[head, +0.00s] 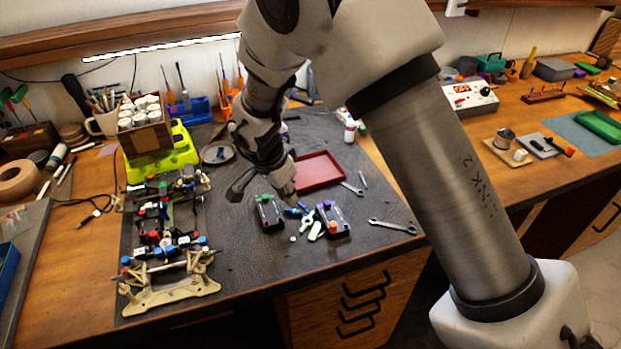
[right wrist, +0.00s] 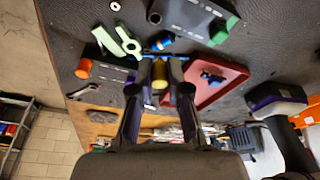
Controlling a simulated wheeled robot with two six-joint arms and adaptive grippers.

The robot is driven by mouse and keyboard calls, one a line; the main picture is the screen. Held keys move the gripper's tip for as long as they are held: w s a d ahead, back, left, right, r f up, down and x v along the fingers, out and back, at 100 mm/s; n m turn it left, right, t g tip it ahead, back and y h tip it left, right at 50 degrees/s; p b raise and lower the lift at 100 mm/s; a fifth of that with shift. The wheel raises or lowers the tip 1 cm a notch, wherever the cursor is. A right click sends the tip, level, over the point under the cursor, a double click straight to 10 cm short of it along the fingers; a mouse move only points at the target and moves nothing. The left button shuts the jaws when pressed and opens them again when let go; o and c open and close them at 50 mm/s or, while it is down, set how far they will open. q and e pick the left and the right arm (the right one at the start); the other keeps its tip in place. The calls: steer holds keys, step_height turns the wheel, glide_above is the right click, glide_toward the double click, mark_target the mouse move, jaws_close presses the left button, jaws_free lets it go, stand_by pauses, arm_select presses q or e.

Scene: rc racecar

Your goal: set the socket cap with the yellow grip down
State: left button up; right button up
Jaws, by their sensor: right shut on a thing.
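My right gripper (head: 264,188) is low over the dark bench mat (head: 250,268). In the right wrist view, my right gripper (right wrist: 160,68) is shut on the socket cap with the yellow grip (right wrist: 159,84); its yellow part shows between the fingers. The cap's lower end is hidden, so I cannot tell whether it touches the mat. In the head view the fingers and wrist hide the cap. My left gripper is in neither view.
Dark boxes with a green end (head: 265,197) and an orange button (head: 333,227) lie close to the gripper, with light green pieces (head: 315,231) between. A red tray (head: 320,172) is behind, wrenches (head: 392,227) right, and the car chassis (head: 165,285) left. Front mat is clear.

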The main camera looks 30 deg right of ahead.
steer(key=shift+w+d+p, duration=0.15)
steer(key=shift+w+d, duration=0.2)
steer(key=shift+w, duration=0.25)
steer(key=shift+w+d+p, duration=0.15)
steer(key=shift+w+d, duration=0.15)
steer(key=shift+w, duration=0.25)
steer(key=p, duration=0.3)
glide_above(310, 173)
steer(key=a, duration=0.1)
steer(key=shift+s+a+f, duration=0.15)
steer(key=shift+s+f, duration=0.1)
steer(key=shift+f, duration=0.4)
steer(key=shift+w+f, duration=0.1)
steer(key=shift+w, duration=0.1)
steer(key=x, duration=0.2)
steer(key=p+x, duration=0.1)
steer(key=shift+s+a+f, duration=0.15)
steer(key=shift+a+f, duration=0.05)
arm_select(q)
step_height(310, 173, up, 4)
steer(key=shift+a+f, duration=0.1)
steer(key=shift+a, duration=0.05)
arm_select(e)
steer(key=shift+f, duration=0.2)
steer(key=o, duration=0.7)
steer(key=shift+o, duration=0.2)
